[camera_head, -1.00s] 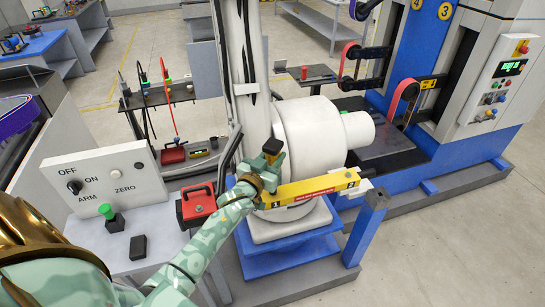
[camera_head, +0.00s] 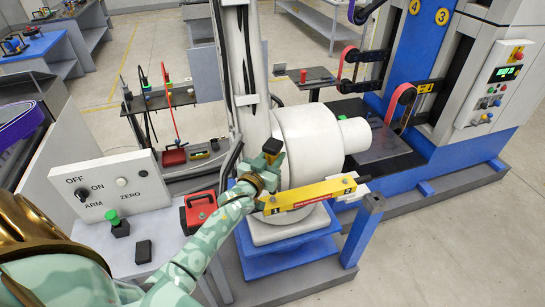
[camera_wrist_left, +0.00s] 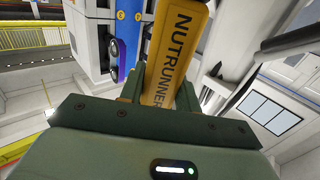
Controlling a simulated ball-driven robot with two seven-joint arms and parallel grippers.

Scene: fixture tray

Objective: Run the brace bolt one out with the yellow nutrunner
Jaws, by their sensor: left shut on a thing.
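My left gripper (camera_head: 270,161) is shut on the yellow nutrunner, whose body marked NUTRUNNER (camera_wrist_left: 170,58) shows between the fingers in the left wrist view. In the head view only a small dark and yellow end of the nutrunner (camera_head: 273,147) shows above the gripper. The yellow brace (camera_head: 312,193) runs across in front of the white round housing (camera_head: 308,145), with a 1 at its left end and a 2 at its right end. The gripper is at the brace's left end. My right gripper is not in view.
A panel with OFF, ON, ARM and ZERO (camera_head: 112,187) stands at left, with a red box (camera_head: 199,211) right of it. A blue post (camera_head: 364,232) stands by the brace's right end. A blue and white machine (camera_head: 490,90) fills the right.

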